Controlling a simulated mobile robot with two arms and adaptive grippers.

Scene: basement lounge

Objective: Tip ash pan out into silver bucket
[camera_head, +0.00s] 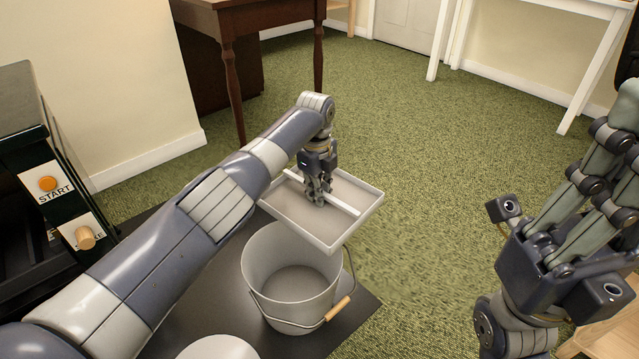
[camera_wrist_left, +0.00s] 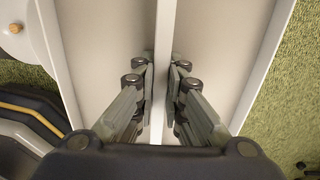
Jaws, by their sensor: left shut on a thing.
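The ash pan (camera_head: 350,228) is a shallow, pale grey rectangular tray with a bar across its middle. My left gripper (camera_head: 318,198) is shut on that bar and holds the pan up, roughly level. In the left wrist view the fingers (camera_wrist_left: 162,85) close on the bar from both sides, with the pan floor (camera_wrist_left: 105,45) on either side; I see no clear ash there. The silver bucket (camera_head: 290,300) stands upright below, its wire handle with a wooden grip hanging at the front. The pan's near edge overlaps the bucket's far rim in the picture. My right gripper (camera_head: 622,120) is at the right, partly cut off.
The bucket stands on a dark mat (camera_head: 225,300). A white round object (camera_head: 218,348) is at the bottom edge. A dark stove-like unit (camera_head: 35,165) with a START button is at the left. A wooden table (camera_head: 245,70) stands behind. Green carpet (camera_head: 440,180) lies open to the right.

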